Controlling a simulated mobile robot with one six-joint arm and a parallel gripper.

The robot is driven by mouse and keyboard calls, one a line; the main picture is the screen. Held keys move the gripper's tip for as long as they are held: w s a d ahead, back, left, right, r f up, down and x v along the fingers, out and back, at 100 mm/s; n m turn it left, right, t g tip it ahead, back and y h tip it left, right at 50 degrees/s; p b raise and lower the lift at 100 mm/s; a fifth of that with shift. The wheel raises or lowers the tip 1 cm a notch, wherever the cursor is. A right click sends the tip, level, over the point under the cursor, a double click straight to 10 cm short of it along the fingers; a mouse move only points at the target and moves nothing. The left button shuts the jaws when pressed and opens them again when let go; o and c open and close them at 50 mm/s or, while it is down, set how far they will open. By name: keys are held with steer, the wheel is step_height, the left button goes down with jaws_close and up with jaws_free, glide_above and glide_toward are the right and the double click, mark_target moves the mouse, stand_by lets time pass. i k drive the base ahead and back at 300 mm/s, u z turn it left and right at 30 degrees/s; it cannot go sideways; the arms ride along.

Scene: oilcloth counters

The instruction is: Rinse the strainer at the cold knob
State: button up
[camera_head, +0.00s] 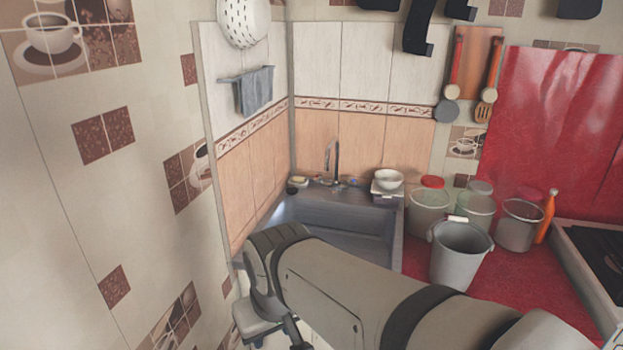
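A white strainer (243,20) with small holes hangs on the tiled wall at the top, its upper edge cut off by the frame. The metal tap (333,160) stands at the back of the steel sink (335,214). A small bluish spot (353,181) beside the tap's base may be the cold knob, but it is too small to tell. My arm reaches from the lower right to the lower left, in front of the sink. My gripper (265,325) is at the lower left, well below the strainer; its fingers are not clear.
A grey cloth (256,90) hangs on a rail below the strainer. A white bowl (388,180) stands right of the tap. A grey bucket (460,254), several jars and an orange bottle (546,216) crowd the red counter (508,283). The left wall is close to my gripper.

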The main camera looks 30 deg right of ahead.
mark_target(352, 182)
steer(key=z, duration=1.2)
steer(key=i, duration=1)
steer(key=u, duration=0.05)
